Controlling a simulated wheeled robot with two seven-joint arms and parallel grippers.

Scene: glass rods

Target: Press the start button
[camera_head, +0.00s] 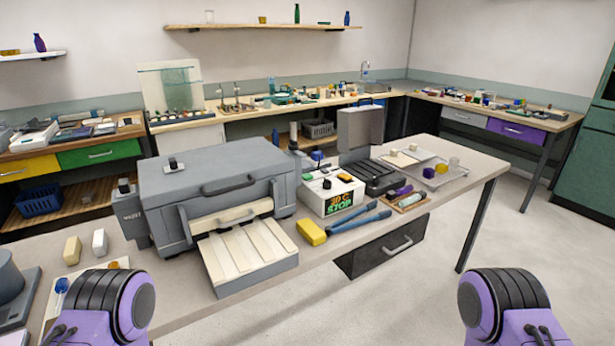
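A white control box (318,203) stands on the front table, just right of a large grey machine (205,175). Its front has a dark panel (347,200) with orange and green lettering; I read "STOP" on the lower line. My purple and black arm parts show in the two bottom corners. Neither of my grippers is in view.
The machine's slatted cream tray (243,250) juts toward the front edge. A yellow block (311,232) and blue-handled tool (358,219) lie before the box. The table's right end is mostly bare.

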